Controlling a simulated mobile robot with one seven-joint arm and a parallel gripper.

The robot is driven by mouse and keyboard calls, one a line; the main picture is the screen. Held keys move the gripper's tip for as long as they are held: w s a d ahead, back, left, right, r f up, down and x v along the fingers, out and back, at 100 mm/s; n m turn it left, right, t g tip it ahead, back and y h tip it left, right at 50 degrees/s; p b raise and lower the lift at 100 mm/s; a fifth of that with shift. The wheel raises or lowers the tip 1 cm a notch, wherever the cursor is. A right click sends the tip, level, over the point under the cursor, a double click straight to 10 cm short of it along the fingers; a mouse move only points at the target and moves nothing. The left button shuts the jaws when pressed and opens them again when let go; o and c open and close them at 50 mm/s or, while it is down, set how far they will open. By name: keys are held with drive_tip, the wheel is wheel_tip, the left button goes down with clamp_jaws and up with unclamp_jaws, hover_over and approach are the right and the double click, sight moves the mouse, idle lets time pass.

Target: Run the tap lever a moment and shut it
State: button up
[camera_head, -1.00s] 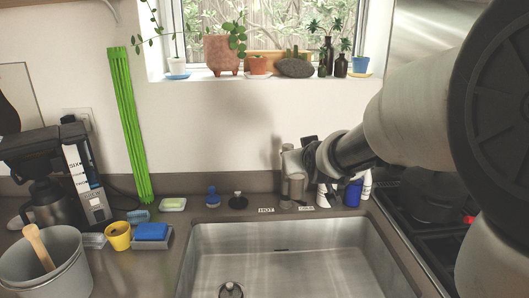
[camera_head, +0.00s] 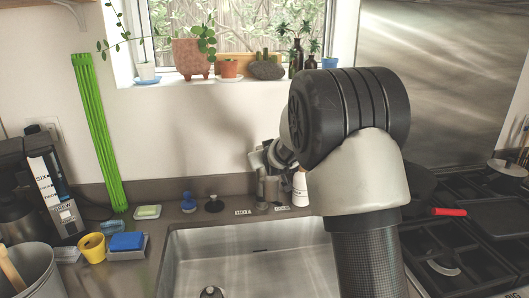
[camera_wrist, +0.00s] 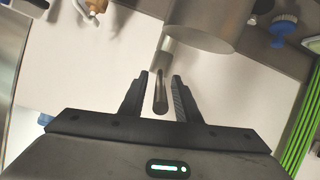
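The tap (camera_head: 270,190) stands behind the sink, a grey metal body largely covered by my gripper and arm in the head view. In the wrist view its wide metal cylinder (camera_wrist: 205,22) fills the upper middle. The thin metal tap lever (camera_wrist: 161,85) sticks out from it towards my gripper. My gripper (camera_wrist: 160,78) is open, with the lever's end between its two black fingers in the picture and a visible gap on each side. In the head view my gripper (camera_head: 262,158) is at the top of the tap. Whether water runs is not visible.
The steel sink (camera_head: 180,262) lies in front of the tap. A stove (camera_head: 460,235) is at the right. Potted plants line the window sill (camera_head: 215,83).

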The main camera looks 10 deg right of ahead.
drive_tip(key=shift+w+f, duration=0.2)
drive_tip(key=shift+w, duration=0.25)
clamp_jaws()
drive_tip(key=shift+r, duration=0.1)
